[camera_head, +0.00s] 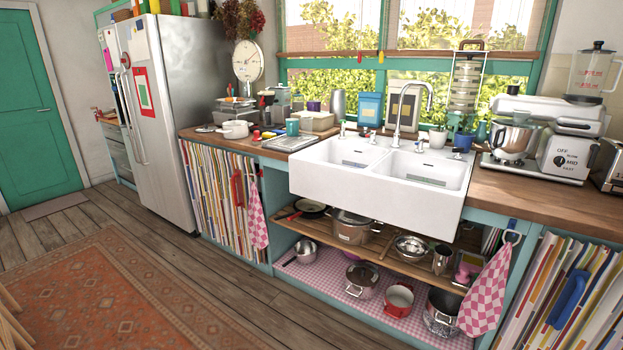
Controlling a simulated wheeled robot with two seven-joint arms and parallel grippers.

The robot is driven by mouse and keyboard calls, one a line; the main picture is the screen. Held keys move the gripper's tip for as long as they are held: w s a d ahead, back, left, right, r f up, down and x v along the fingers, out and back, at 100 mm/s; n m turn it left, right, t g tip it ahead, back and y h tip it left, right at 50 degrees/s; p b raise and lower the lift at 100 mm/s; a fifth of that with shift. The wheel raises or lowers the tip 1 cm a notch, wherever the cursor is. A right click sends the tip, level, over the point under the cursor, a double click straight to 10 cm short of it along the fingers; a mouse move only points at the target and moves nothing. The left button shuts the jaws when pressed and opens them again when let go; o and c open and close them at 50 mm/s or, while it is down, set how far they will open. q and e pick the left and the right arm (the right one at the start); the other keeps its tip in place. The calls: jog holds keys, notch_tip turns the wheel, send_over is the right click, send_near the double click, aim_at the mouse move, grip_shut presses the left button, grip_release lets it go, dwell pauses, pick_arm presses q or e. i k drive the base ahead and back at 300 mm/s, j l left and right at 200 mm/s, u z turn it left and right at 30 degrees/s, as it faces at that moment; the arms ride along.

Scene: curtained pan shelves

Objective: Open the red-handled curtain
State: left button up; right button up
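A striped curtain (207,195) in white, yellow, red and dark colours hangs under the wooden counter, left of the sink. It covers its bay, so whatever is behind it is hidden. A red handle (238,189) is on the right part of this curtain. A second striped curtain (540,295) hangs at the far right and has a blue handle (568,300). Neither of my grippers is in view.
Open shelves with pots (354,228) lie under the white sink (380,178). Pink checked towels hang beside the red-handled curtain (257,215) and at the right (487,290). A fridge (160,110) stands to the left. The wooden floor (225,285) and rug (100,285) are mostly clear.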

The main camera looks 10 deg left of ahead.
aim_at(244, 165)
jog(key=i+j+u, duration=0.2)
jog(key=i+u, duration=0.15)
jog(key=i, duration=0.3)
jog(key=i+u, duration=0.35)
jog(key=i, duration=0.25)
jog(key=i+l+u, duration=0.15)
jog(key=i+u, duration=0.25)
jog(key=i, duration=0.25)
